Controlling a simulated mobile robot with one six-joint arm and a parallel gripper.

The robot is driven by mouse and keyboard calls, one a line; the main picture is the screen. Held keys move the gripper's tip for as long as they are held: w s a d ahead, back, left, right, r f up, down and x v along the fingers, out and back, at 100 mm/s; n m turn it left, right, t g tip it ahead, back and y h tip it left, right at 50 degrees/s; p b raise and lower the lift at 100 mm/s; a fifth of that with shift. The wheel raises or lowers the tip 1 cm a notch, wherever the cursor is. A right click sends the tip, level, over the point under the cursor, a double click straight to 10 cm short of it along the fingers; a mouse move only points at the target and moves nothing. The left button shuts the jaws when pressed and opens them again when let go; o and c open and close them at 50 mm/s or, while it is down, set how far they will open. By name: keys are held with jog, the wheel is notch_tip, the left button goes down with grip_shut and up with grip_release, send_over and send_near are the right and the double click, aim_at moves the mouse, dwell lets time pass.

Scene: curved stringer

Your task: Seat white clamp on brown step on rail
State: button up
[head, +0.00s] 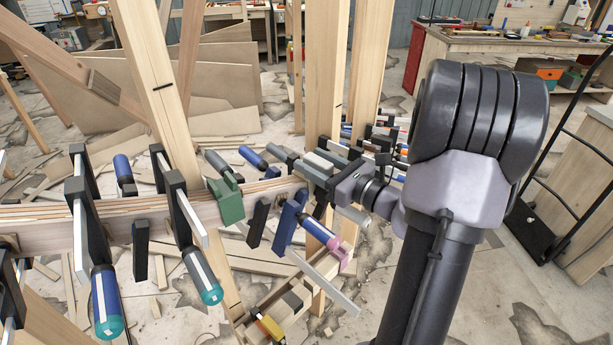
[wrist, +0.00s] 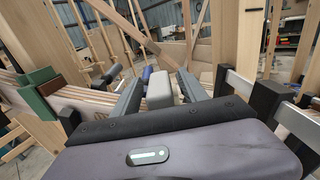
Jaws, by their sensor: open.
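My gripper (head: 322,168) is at the rail, right of the green clamp in the head view. In the wrist view its two grey fingers (wrist: 160,84) stand apart, one on each side of a whitish block (wrist: 159,92). The block looks like part of the white clamp (head: 319,161); most of the clamp is hidden by my gripper. I cannot tell whether the fingers touch it. The laminated rail (head: 120,212) runs from the left to my gripper. A small brown piece (wrist: 52,86) beside the green clamp may be the brown step.
A green clamp (head: 227,200) sits on the rail close to my gripper. Several black clamps with blue and teal handles (head: 106,300) crowd the rail. Upright timber posts (head: 322,80) stand close behind. A blue clamp with a pink end (head: 322,233) hangs below.

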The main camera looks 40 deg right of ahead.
grip_shut()
dwell(1.4)
